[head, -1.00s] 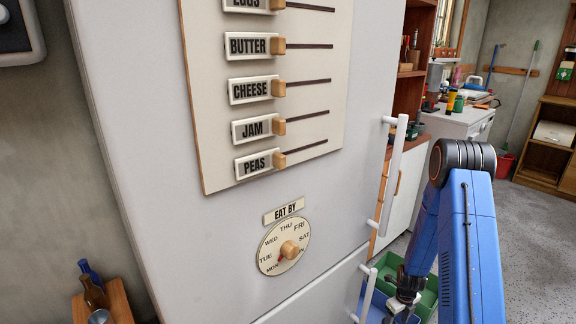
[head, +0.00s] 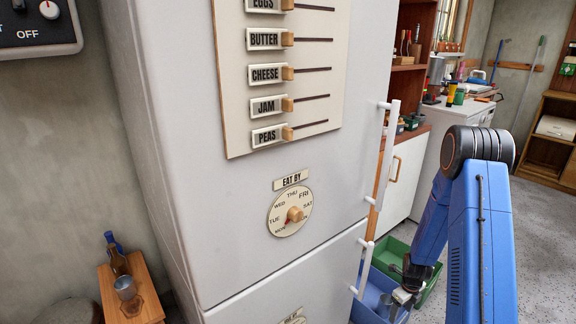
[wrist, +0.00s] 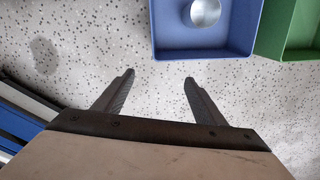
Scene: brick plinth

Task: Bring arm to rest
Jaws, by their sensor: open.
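My gripper (wrist: 158,82) is open and empty in the wrist view, with its two dark fingers apart over the speckled floor. In the head view my blue arm is folded at the right, and the gripper (head: 402,296) hangs low beside the fridge's lower edge, near the blue bin (head: 372,289). Its fingertips are too small to make out there. In the wrist view the blue bin (wrist: 204,52) lies beyond the fingertips, with a round metal item (wrist: 205,13) inside.
The white fridge (head: 190,210) with a long handle (head: 384,155) stands left of my arm. A green bin (head: 397,250) sits beside the blue one, also in the wrist view (wrist: 297,50). A small wooden stool (head: 150,300) holds bottles and a cup. Floor at right is clear.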

